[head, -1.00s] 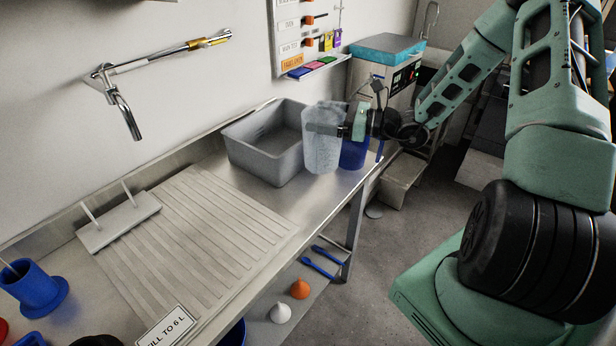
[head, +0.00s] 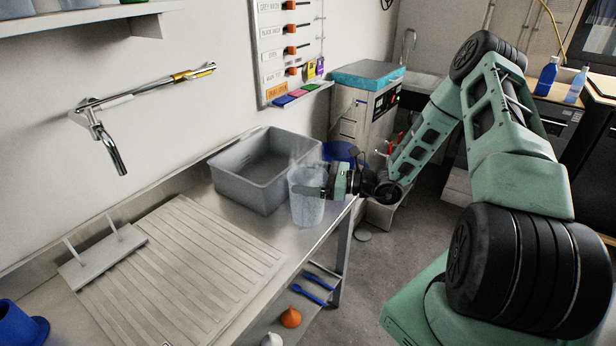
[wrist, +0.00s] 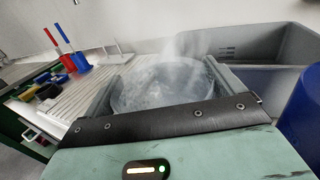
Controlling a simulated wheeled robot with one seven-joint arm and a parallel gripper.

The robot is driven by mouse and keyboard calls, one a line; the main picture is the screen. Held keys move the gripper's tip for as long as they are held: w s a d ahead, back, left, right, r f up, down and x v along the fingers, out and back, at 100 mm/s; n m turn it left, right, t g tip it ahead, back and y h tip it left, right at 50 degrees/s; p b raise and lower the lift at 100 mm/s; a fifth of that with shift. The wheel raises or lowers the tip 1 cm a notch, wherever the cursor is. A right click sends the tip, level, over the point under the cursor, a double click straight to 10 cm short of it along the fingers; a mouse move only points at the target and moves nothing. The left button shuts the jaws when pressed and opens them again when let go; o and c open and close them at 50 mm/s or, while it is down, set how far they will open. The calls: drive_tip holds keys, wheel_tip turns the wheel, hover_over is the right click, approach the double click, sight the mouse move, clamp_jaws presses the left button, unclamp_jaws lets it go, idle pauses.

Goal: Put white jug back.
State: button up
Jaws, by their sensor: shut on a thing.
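A translucent whitish jug (head: 306,212) is upright at the right end of the steel bench, in front of the grey tub. My gripper (head: 322,181) is shut on it near its upper part, reaching in from the right. In the wrist view my gripper (wrist: 165,98) has its fingers on both sides of the jug, whose round open mouth (wrist: 165,80) shows between them. Pale steam or mist rises from it. I cannot tell whether the jug's base touches the bench.
A grey tub (head: 250,180) stands behind the jug, with a blue container (head: 340,152) to its right. A ribbed draining board (head: 180,262) covers the bench's left part. A tap (head: 115,150) juts from the wall. A teal-topped machine (head: 367,85) stands beyond the bench.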

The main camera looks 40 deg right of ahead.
drive_tip(key=shift+f, duration=0.1)
drive_tip(key=o, duration=1.7)
drive_tip(key=shift+f, duration=0.1)
drive_tip(key=shift+s+d, duration=0.15)
drive_tip(key=b+v, duration=0.3)
drive_tip(key=v, duration=0.8)
drive_tip(key=shift+s+d, duration=0.2)
drive_tip(key=shift+d, duration=0.05)
